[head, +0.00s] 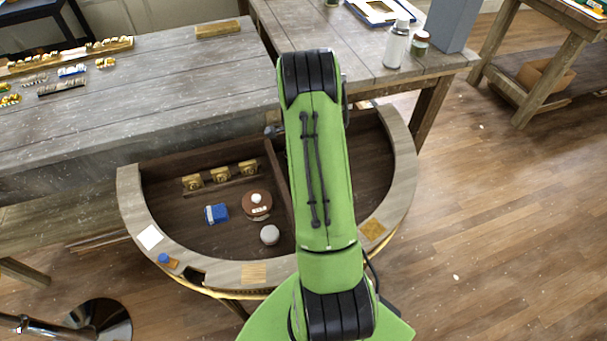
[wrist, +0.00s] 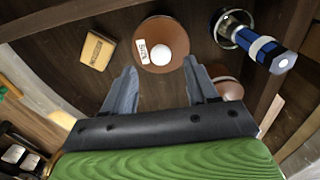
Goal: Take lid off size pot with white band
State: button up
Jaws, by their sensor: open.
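In the wrist view a round brown pot lid (wrist: 152,52) has a white knob (wrist: 160,54) and a small white lettered label (wrist: 143,52). My gripper (wrist: 161,76) is open and empty, its two grey fingers apart just short of the lid, one toward each side. A second brown round thing (wrist: 229,88) is partly hidden by the right finger. In the head view a brown round pot (head: 257,206) with a white knob and a pale lettered mark stands in the left compartment. I cannot tell whether it is the same pot. My green arm hides my gripper there.
In the wrist view a yellow labelled box (wrist: 97,50) lies left and a blue-handled tool (wrist: 262,50) stands in a metal cup right. In the head view a blue box (head: 216,213) and a pale round thing (head: 269,235) are near the pot. A divider (head: 279,188) splits the half-round console (head: 128,190).

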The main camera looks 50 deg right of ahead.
notch_tip(320, 180, down, 4)
jog(key=shift+w+f, duration=0.1)
jog(key=shift+f, duration=0.05)
grip_shut()
